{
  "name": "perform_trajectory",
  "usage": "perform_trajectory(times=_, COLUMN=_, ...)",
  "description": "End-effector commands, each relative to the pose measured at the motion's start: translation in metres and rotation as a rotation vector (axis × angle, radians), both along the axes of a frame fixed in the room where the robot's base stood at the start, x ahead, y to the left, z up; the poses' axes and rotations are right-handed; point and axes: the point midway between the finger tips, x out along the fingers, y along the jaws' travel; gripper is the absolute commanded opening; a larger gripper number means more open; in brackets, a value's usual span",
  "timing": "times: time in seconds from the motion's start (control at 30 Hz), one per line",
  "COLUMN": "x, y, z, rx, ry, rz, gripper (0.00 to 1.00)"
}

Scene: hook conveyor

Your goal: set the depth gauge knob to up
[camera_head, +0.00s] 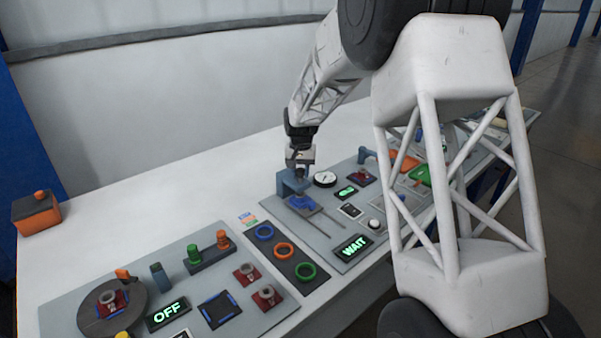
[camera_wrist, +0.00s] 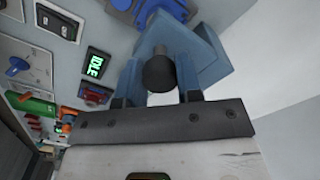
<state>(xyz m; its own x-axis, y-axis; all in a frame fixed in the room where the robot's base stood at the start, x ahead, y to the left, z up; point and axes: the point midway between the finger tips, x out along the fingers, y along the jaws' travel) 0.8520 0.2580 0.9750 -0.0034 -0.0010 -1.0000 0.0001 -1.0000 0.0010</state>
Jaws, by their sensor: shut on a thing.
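A black round knob (camera_wrist: 158,74) sits on a blue bracket (camera_wrist: 200,48) in the wrist view. My gripper (camera_wrist: 158,85) has one finger on each side of the knob and is shut on it. In the head view my gripper (camera_head: 299,167) points down at the top of the blue bracket (camera_head: 291,184), and the knob is hidden there. A round white dial gauge (camera_head: 325,179) stands just right of the bracket. I cannot tell for sure which way the knob is set.
A blue slider block (camera_head: 302,202) lies in front of the bracket on the grey panel. A green display (camera_head: 347,192) and a WAIT display (camera_head: 354,247) are to its right. Coloured rings (camera_head: 284,250) lie at front left.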

Motion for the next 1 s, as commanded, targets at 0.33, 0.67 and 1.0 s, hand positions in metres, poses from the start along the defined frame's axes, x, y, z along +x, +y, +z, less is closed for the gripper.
perform_trajectory(times=0.33, x=0.001, y=0.000, z=0.004, rx=0.001, ry=-0.004, rz=0.000, gripper=0.58)
perform_trajectory(times=0.67, x=0.001, y=0.000, z=0.011, rx=0.001, ry=-0.004, rz=0.000, gripper=0.58)
perform_trajectory(times=1.0, x=0.001, y=0.000, z=0.050, rx=0.002, ry=-0.006, rz=0.000, gripper=0.58)
